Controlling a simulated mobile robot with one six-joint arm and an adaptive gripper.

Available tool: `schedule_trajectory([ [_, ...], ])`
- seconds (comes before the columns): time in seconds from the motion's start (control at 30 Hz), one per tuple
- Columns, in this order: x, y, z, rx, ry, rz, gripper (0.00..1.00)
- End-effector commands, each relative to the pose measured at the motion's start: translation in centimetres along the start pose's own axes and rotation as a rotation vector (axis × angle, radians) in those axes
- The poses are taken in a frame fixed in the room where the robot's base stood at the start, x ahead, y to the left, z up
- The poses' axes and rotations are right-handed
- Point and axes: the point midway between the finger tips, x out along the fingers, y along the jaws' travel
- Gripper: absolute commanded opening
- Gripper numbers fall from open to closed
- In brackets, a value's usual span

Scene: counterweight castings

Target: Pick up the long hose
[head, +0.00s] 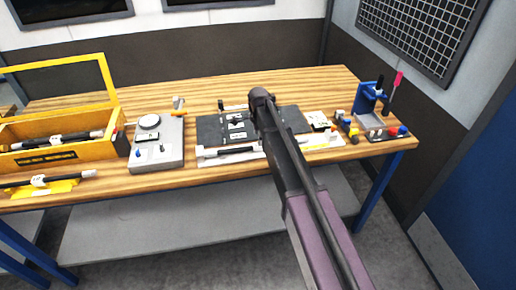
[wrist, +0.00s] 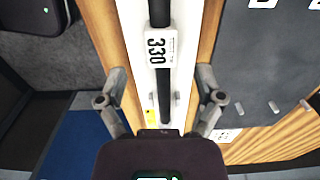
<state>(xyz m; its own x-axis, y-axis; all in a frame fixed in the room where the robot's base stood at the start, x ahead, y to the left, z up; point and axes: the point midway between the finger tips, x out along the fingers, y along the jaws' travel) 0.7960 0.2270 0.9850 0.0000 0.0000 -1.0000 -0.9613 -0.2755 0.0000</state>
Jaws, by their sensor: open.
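A black hose with a white tag reading 330 (wrist: 161,48) runs up the middle of the wrist view, along a white holder (wrist: 135,40). In the head view a black hose (head: 238,151) lies on a white holder at the table's front edge, partly hidden by my arm. My gripper (wrist: 160,105) is open, with one finger on each side of the tagged hose and a gap on both sides. In the head view my arm hides the gripper.
A dark board (head: 210,130) lies behind the holder. A grey box with a round dial (head: 150,122) stands to the left. A yellow open-lidded case (head: 100,150) holds hoses; another hose (head: 60,181) rests on a yellow stand. A blue fixture (head: 366,98) stands right.

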Motion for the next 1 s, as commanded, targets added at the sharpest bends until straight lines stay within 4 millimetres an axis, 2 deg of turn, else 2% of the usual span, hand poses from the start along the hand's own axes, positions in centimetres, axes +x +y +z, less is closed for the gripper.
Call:
schedule_trajectory([
  [0.6, 4.5, -0.2, 0.1, 0.000, 0.000, 0.000, 0.86],
  [1.0, 4.9, -0.2, 0.1, 0.001, 0.000, 0.001, 0.86],
])
